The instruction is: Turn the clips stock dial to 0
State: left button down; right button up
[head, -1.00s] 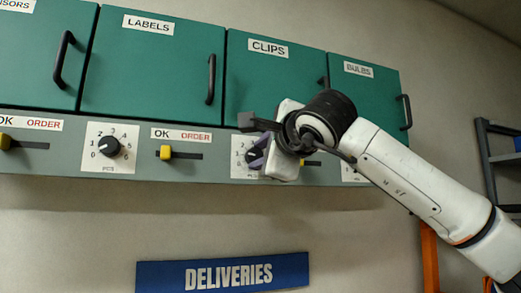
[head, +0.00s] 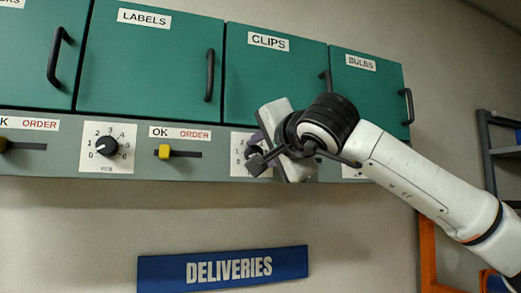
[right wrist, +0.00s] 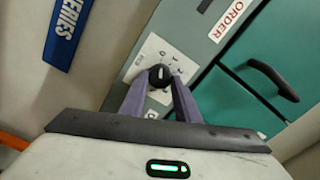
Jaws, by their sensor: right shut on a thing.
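The clips stock dial is a black knob (right wrist: 158,76) on a white number plate (head: 238,152), below the green door labelled CLIPS (head: 268,41). In the head view my right gripper (head: 256,148) covers most of the dial. In the right wrist view its two purple fingers (right wrist: 163,83) are shut on the knob, one on each side. A pale mark shows on the knob, but the numbers around it are too small and tilted to read for sure. My left gripper is in neither view.
The labels dial (head: 107,146) and a yellow slider (head: 165,152) sit left on the same grey strip (head: 215,160). Green doors with black handles (head: 209,75) are above. A blue DELIVERIES sign (head: 222,269) hangs below, with bare wall between.

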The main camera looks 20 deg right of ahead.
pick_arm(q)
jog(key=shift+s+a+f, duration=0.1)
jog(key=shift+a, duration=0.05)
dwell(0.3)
pick_arm(e)
jog(key=o, duration=1)
jog(key=shift+o, duration=0.2)
pick_arm(q)
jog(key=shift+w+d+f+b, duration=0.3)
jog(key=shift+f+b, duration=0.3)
jog(key=shift+b, duration=0.65)
pick_arm(e)
jog(key=s, duration=1)
jog(key=shift+s+d, duration=0.15)
jog(key=shift+s, duration=0.05)
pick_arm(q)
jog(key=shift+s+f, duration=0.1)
